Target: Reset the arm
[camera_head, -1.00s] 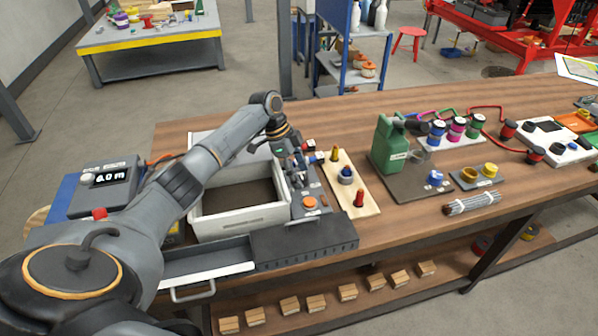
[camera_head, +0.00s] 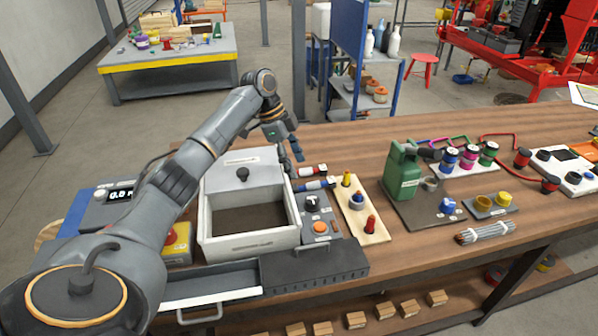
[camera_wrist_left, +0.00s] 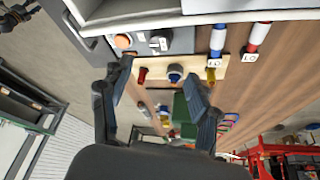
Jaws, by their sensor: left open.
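My left arm reaches in from the left in the head view. Its gripper (camera_head: 286,146) is raised over the workbench (camera_head: 340,150), behind the right side of a white open-topped box (camera_head: 250,246). In the left wrist view my left gripper (camera_wrist_left: 155,108) is open with its two fingers apart and nothing between them. Beyond the fingers a wooden board (camera_wrist_left: 190,64) with red, blue and yellow pegs shows. My right gripper is not in view.
A grey control panel (camera_head: 322,213) with an orange button stands beside the box. A green canister (camera_head: 402,172) and several coloured spools (camera_head: 468,155) are on the right. A grey drawer (camera_head: 212,285) is at the front.

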